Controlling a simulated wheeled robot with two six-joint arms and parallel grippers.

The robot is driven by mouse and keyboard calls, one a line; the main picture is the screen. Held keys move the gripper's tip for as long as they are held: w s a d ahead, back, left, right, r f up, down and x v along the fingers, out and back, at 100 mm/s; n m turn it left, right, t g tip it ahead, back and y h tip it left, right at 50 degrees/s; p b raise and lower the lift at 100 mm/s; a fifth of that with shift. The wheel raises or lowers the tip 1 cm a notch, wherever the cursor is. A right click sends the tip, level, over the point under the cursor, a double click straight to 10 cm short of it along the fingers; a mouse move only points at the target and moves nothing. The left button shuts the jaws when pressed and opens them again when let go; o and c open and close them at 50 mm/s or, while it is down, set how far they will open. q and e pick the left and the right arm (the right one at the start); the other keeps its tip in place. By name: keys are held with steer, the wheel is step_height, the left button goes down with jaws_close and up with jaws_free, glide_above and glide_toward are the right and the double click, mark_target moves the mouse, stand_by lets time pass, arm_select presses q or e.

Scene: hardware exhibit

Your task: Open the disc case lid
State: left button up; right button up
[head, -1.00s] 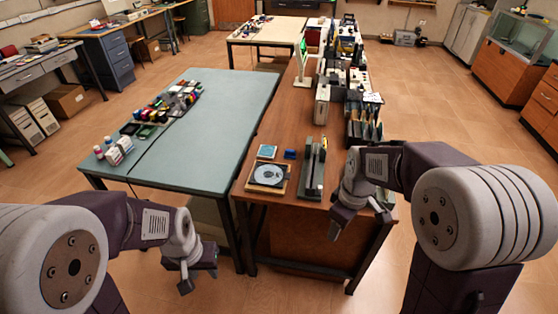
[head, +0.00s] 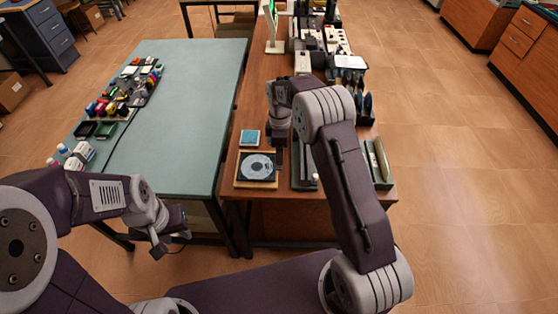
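The disc case (head: 256,168) lies flat on a light wooden board near the front of the brown table, with a silver-blue disc showing in it. I cannot make out the edge of its lid. My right gripper (head: 279,140) points down over the table, just behind and to the right of the case, apart from it. Its fingertips are small and dark, and I cannot tell how far apart they are. My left gripper (head: 171,246) hangs in front of the green table, well left of and below the case. Its fingers are apart and empty.
A small teal square item (head: 249,137) lies just behind the case. A dark upright rack (head: 305,170) stands right of it, and a tray (head: 377,163) lies further right. Several devices stand along the table's back. The green table (head: 190,120) has wide clear room.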

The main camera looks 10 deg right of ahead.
mark_target(261, 166)
steer(key=f, duration=0.5)
steer(key=shift+w+d+f, duration=0.1)
steer(key=shift+w+f, duration=0.25)
steer(key=shift+s+f+p, duration=0.25)
steer(key=shift+f+p, duration=0.05)
steer(key=shift+f, duration=0.15)
steer(key=shift+w+f, duration=0.15)
jaws_close()
stand_by(0.5)
